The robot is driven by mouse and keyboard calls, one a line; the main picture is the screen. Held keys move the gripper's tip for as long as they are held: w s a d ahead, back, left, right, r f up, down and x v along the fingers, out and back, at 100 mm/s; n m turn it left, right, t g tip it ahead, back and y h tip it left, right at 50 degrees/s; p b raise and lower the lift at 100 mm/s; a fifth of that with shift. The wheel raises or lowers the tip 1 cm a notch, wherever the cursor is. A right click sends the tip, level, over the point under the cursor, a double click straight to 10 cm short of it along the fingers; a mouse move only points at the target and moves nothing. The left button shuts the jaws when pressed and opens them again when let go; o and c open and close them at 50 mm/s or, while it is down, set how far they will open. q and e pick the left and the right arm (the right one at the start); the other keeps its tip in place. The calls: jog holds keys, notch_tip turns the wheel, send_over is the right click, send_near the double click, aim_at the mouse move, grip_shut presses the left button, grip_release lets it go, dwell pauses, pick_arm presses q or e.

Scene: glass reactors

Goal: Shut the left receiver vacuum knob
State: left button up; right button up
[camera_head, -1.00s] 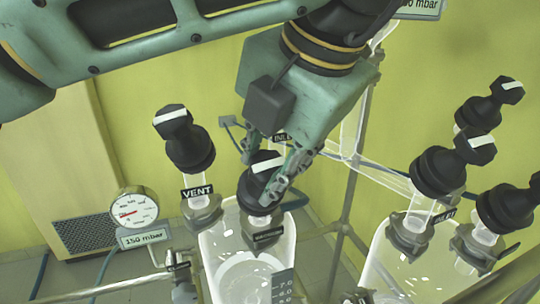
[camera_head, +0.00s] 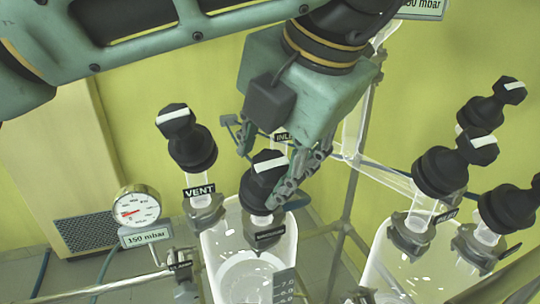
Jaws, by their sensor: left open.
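My left gripper (camera_head: 268,165) comes down from the top centre. It is open, with its fingers around or just behind a black knob (camera_head: 264,182) with a white bar; I cannot tell whether they touch it. This knob stands on the left glass vessel (camera_head: 225,245), and the label below it is too small to read. A black knob (camera_head: 187,140) labelled VENT stands to its left on the same vessel. An INLET label (camera_head: 282,137) shows partly behind the gripper, and its knob is hidden. My right gripper is out of view.
A gauge (camera_head: 136,210) with a 150 mbar plate (camera_head: 146,238) is at left. A second glass vessel (camera_head: 388,262) at right carries several black knobs (camera_head: 440,170). A metal frame post (camera_head: 347,205) stands between the vessels.

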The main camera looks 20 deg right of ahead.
pick_arm(q)
jog(key=a+v, duration=0.1)
jog(key=v, duration=0.6)
jog(key=shift+s+d+r, duration=0.15)
jog(key=shift+d+r, duration=0.1)
jog(key=shift+d, duration=0.3)
